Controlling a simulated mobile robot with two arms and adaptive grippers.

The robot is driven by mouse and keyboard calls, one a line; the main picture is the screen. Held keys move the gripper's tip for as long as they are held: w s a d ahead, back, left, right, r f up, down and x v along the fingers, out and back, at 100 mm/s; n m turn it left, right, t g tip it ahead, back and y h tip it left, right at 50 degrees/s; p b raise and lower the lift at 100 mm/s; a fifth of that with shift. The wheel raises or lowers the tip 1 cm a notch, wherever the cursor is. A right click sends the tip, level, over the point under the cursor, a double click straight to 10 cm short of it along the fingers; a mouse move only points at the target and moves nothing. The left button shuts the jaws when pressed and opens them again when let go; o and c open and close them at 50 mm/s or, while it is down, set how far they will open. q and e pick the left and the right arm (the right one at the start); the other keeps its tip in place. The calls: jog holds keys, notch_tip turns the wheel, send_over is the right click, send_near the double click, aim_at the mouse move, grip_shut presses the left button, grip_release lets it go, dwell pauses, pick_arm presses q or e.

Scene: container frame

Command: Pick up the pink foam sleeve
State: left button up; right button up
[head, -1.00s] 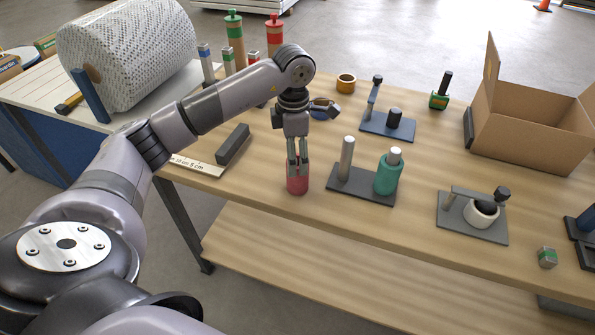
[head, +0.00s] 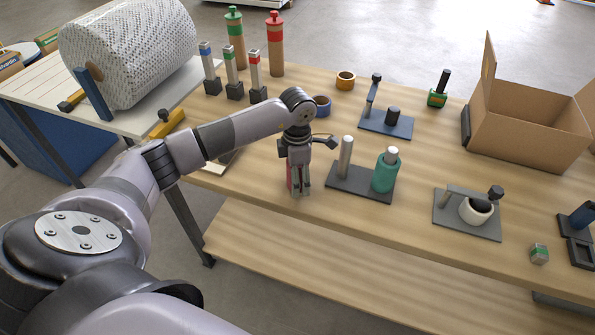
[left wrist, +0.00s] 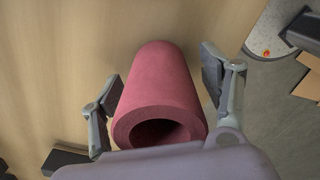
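The pink foam sleeve (head: 290,180) stands on the wooden table near its front edge, mostly hidden behind my gripper in the head view. In the left wrist view the sleeve (left wrist: 158,90) is a thick hollow tube with its round open end towards me. My left gripper (head: 299,190) is lowered around it. In the left wrist view the open fingers (left wrist: 160,85) stand on either side of the sleeve. The right pad shows a small gap; the left pad is very close, and I cannot tell whether it touches. My right gripper is not in view.
A dark stand (head: 360,186) with a grey post and a green sleeve (head: 385,173) is close on the right. A white ring stand (head: 455,226) and a cardboard box (head: 525,135) are farther right. A blue tape roll (head: 322,108) lies behind the gripper.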

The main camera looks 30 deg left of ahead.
pick_arm(q)
jog(key=c, duration=0.9)
jog(key=shift+r, duration=0.1)
